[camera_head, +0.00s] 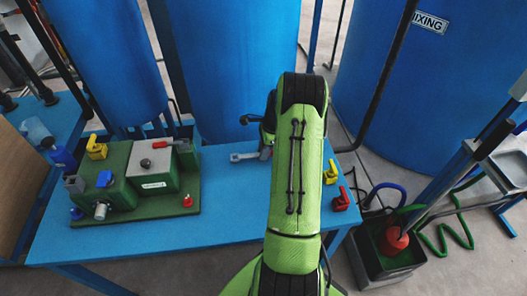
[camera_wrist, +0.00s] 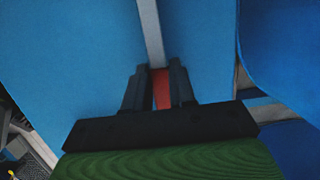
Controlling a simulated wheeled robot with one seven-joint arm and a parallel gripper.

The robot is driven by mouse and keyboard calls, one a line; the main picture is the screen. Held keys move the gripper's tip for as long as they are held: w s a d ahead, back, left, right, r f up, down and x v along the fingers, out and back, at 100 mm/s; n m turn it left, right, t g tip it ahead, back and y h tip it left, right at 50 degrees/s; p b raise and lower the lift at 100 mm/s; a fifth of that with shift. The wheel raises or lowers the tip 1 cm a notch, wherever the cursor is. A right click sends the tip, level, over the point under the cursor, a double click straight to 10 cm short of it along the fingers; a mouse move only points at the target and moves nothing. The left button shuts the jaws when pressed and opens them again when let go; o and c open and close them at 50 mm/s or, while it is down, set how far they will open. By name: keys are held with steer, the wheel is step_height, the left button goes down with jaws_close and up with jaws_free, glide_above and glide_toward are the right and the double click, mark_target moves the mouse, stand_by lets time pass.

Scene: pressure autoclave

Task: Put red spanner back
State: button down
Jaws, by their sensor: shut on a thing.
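The red spanner (camera_wrist: 161,92) shows in the wrist view as a red grip with a grey shaft running up the picture. My gripper (camera_wrist: 160,72) is shut on its red part, one dark finger on each side. Blue surface lies behind it. A grey spanner end (camera_head: 243,156) sticks out to the left of my arm over the blue table (camera_head: 230,205). It seems to belong to the held spanner, but the join is hidden.
A green machine (camera_head: 118,205) with yellow, blue and red controls stands at the table's left. Yellow (camera_head: 330,173) and red (camera_head: 341,200) handles lie right of my arm. Large blue tanks (camera_head: 235,70) stand behind. A dark bin (camera_head: 365,262) stands on the floor at right.

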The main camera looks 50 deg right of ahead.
steer(key=shift+f, duration=0.55)
steer(key=c, duration=0.9)
jaws_free()
steer(key=shift+c, duration=0.2)
steer(key=p+v, duration=0.3)
steer(key=v, duration=1)
steer(key=shift+a+r+p, duration=0.2)
steer(key=shift+r+p, duration=0.1)
steer(key=shift+p, duration=0.05)
